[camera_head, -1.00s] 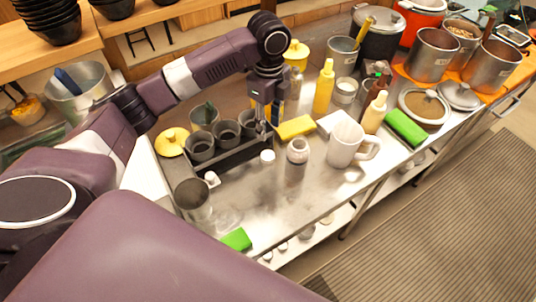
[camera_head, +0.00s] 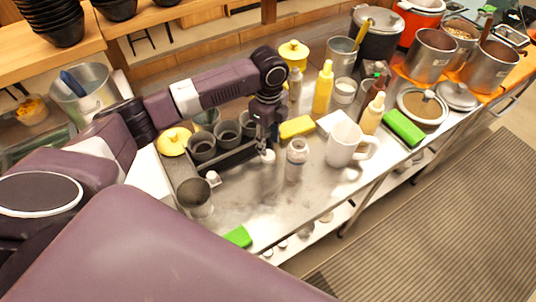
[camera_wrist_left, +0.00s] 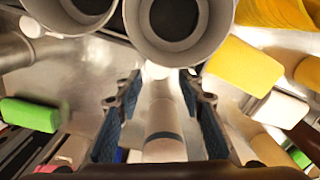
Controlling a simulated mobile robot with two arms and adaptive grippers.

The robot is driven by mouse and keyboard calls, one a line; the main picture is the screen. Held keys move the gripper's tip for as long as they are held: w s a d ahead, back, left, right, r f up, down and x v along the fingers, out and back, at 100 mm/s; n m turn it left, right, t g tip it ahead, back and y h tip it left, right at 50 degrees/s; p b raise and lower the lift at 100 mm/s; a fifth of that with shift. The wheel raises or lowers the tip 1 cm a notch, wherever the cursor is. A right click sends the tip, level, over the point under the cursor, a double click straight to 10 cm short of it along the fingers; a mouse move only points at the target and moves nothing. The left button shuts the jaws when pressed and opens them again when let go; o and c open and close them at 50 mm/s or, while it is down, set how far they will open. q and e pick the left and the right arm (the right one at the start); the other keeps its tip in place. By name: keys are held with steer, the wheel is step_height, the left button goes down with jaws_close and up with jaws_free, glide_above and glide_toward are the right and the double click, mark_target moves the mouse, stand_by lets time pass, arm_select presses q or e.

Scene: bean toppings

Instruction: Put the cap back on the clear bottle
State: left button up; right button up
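The clear bottle (camera_head: 296,163) stands upright on the steel counter (camera_head: 285,213), with its top uncovered. A small white cap (camera_head: 267,157) is on the counter just left of it. My left gripper (camera_head: 265,149) points down over the cap, right beside the black cup tray. In the left wrist view its fingers (camera_wrist_left: 158,80) are spread apart, with the white cap (camera_wrist_left: 157,70) showing between the tips; I see no contact. A pale cylinder with a dark band (camera_wrist_left: 165,122), probably the bottle, also shows between the fingers. My right gripper is not in view.
The black tray (camera_head: 237,161) with grey cups (camera_head: 202,147) sits close behind the gripper. A yellow sponge (camera_head: 297,127), a white mug (camera_head: 343,143) and sauce bottles (camera_head: 323,88) stand to the right. A metal cup (camera_head: 195,198) and green sponge (camera_head: 238,236) are in front. The front middle of the counter is clear.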

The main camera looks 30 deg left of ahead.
mark_target(268, 155)
arm_select(q)
steer(key=shift+f, duration=0.2)
step_height(268, 155, down, 4)
steer(key=shift+s+r+p, duration=0.15)
steer(key=shift+r+p, duration=0.05)
steer(key=shift+p, duration=0.8)
steer(key=shift+f, duration=0.6)
steer(key=shift+c, duration=0.7)
steer(key=shift+c, duration=1.3)
